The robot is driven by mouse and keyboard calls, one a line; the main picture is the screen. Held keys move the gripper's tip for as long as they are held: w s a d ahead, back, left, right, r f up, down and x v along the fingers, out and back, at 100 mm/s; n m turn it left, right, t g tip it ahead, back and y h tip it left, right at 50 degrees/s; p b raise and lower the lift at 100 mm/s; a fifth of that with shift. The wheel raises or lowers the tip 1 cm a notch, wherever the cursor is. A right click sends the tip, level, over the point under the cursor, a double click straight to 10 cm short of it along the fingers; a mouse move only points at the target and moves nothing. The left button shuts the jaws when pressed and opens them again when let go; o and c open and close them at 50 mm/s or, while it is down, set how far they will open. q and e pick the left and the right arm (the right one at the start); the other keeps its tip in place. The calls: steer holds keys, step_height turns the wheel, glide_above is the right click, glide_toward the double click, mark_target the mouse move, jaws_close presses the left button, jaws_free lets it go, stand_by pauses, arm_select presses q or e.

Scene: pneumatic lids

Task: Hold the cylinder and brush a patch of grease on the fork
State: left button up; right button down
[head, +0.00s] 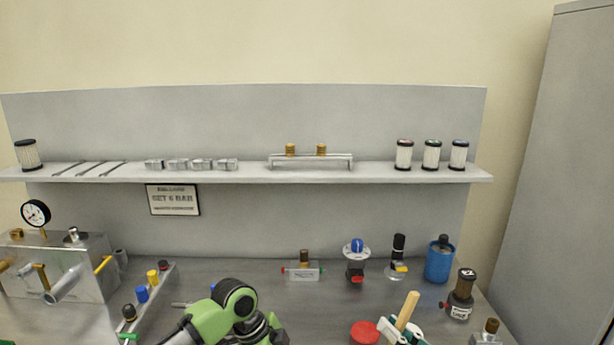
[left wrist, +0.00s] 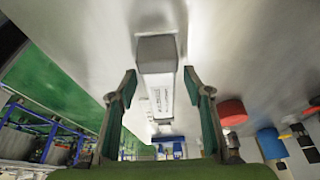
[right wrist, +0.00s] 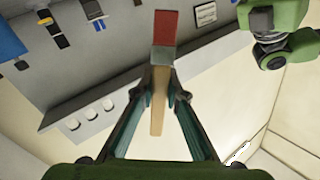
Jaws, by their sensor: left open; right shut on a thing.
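In the left wrist view a grey box-shaped body with a printed label, apparently the cylinder (left wrist: 158,88), lies between the spread fingers of my left gripper (left wrist: 160,82). The gripper is open, with gaps on both sides of it. In the head view that gripper and the cylinder are hidden or out of frame. My right gripper (head: 405,330) is shut on a brush, whose wooden handle (head: 407,310) points up. In the right wrist view the brush (right wrist: 164,55) has a metal collar and red end, between the fingertips (right wrist: 160,88). I cannot make out the fork or grease.
A red round pot (head: 365,333) stands left of my right gripper. A blue canister (head: 439,260), a filter unit (head: 461,296) and small fittings stand behind and right. A metal block with a gauge (head: 60,270) is at left. A shelf (head: 370,172) runs along the back.

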arm_select(q)
steer(key=shift+p, duration=0.7)
arm_select(e)
steer(key=shift+r, duration=0.7)
arm_select(q)
steer(key=c, duration=1.1)
steer(key=shift+o, duration=0.2)
steer(key=shift+r, duration=0.1)
arm_select(e)
steer(key=shift+r, duration=0.1)
arm_select(q)
steer(key=shift+s+f, duration=0.15)
steer(key=shift+f, duration=0.15)
arm_select(e)
steer(key=shift+s, duration=0.1)
